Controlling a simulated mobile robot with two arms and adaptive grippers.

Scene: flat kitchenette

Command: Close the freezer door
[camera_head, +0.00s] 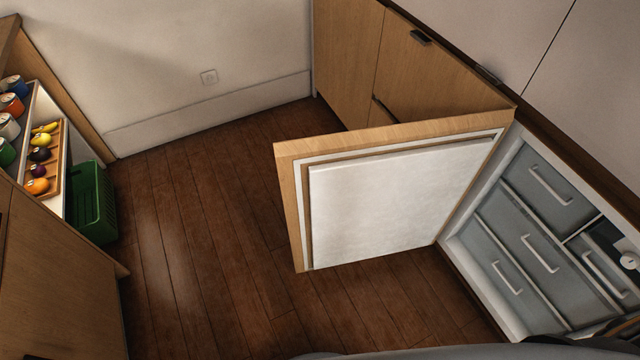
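The freezer door (395,205) stands wide open, swung out into the room from its hinge side at the far edge of the freezer. It has a wooden front panel, seen along its top and free edges, and a white inner liner facing me. The freezer (465,255) is at the right, a white-framed compartment with several grey drawers (540,253) with white handles, all appearing pushed in. Neither of my grippers shows in this view, and nothing is seen touching the door.
Wooden cabinets (345,65) stand beyond the door. At the left, a shelf (55,150) holds cans and a tray of fruit, with a green crate (95,205) beside it. Bare wooden floor (200,240) lies between the shelf and the door. Part of my body shows along the bottom edge.

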